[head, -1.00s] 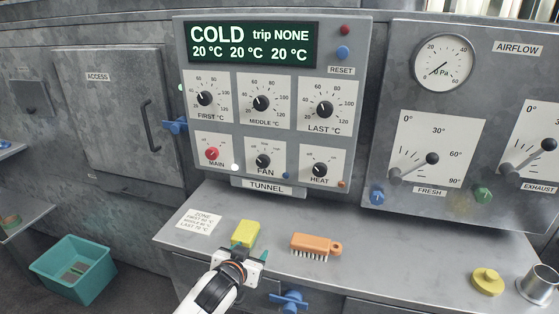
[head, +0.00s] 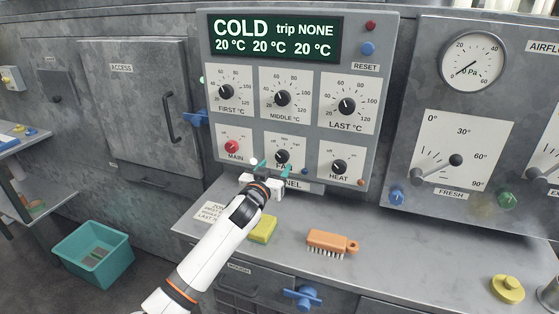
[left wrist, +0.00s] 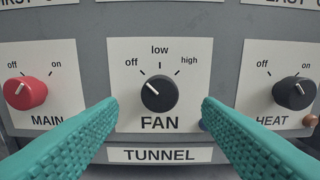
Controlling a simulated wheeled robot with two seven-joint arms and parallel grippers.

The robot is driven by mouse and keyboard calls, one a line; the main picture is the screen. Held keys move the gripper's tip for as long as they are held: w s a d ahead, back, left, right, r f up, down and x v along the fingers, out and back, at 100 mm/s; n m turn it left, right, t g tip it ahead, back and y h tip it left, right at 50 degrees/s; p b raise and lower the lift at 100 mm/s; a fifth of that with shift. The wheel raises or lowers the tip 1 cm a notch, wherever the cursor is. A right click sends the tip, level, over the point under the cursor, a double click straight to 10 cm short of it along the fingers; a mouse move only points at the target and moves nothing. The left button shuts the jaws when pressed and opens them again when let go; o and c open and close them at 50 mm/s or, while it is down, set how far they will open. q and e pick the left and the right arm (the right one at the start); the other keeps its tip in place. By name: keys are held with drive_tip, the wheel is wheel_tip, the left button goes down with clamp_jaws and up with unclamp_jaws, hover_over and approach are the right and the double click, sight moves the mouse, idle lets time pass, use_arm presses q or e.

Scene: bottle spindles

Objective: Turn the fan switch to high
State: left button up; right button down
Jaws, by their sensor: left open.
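The fan switch is a black round knob (head: 282,156) on a white plate marked off, low and high. In the left wrist view the fan knob (left wrist: 159,94) is centred, and its white pointer line aims up-left toward "off". My left gripper (head: 274,169) is in front of the lower panel. Its teal fingers are open, one on each side of the knob in the left wrist view (left wrist: 160,104). They appear short of the knob and not touching it. In the head view the fingers and wrist cover part of the FAN and TUNNEL labels. My right gripper is not in view.
The red main knob (head: 232,146) and black heat knob (head: 339,167) flank the fan knob closely. A small blue button (left wrist: 203,125) lies at its lower right. Below, a yellow sponge (head: 263,230) and orange brush (head: 331,243) lie on the metal counter (head: 400,250).

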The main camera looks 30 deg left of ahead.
sight(281, 158)
use_arm(q)
drive_tip(key=shift+x, duration=2.35)
drive_tip(key=c, duration=1)
